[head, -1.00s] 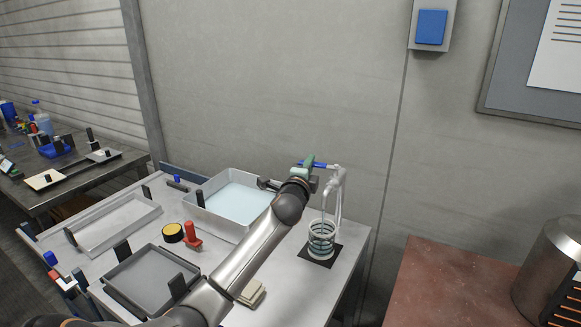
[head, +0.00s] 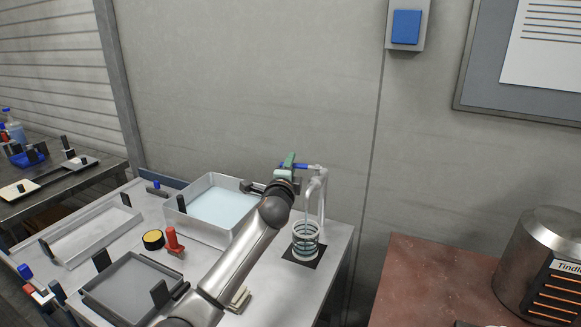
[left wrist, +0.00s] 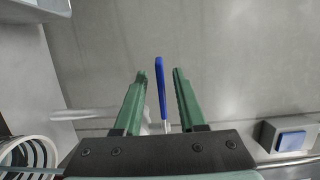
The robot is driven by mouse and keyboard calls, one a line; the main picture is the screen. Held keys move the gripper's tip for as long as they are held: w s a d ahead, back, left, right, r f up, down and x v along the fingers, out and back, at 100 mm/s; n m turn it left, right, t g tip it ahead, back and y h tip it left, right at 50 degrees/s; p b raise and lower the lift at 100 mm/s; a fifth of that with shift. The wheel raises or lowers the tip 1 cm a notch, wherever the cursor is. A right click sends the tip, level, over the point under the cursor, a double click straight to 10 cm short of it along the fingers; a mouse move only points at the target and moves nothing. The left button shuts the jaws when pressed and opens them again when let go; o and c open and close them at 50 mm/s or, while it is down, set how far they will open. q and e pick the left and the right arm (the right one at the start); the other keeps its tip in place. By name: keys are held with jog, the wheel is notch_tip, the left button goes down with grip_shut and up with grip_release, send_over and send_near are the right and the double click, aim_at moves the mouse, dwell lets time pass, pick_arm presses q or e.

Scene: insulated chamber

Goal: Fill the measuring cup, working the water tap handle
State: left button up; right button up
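The tap (head: 322,185) stands at the table's back right corner, and its blue handle (head: 312,167) points left. My left gripper (head: 289,160) is at the handle. In the left wrist view its green fingers (left wrist: 160,73) are open, with the blue handle (left wrist: 160,88) between them and a visible gap on each side. The clear measuring cup (head: 306,240) stands upright under the spout on a dark square mat (head: 303,261). A thin pale line, which looks like running water, drops from the spout into the cup. The water level is hard to tell. My right gripper is out of view.
A water-filled tray (head: 186,222) stands left of the tap. A shallow tray (head: 72,256), a grey tray (head: 100,299), a red-handled thing (head: 173,241) and a yellow round piece (head: 153,239) are further left. A brown table (head: 415,290) with a metal vessel (head: 535,245) is right.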

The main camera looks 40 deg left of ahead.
pick_arm(q)
jog(key=shift+s, duration=0.1)
jog(key=v, duration=1.2)
jog(key=shift+s, duration=0.15)
jog(key=shift+d, duration=0.15)
jog(key=p+x, duration=0.3)
jog(key=x, duration=0.9)
jog(key=shift+w+p, duration=0.25)
jog(key=shift+p, duration=0.05)
grip_shut()
dwell(1.3)
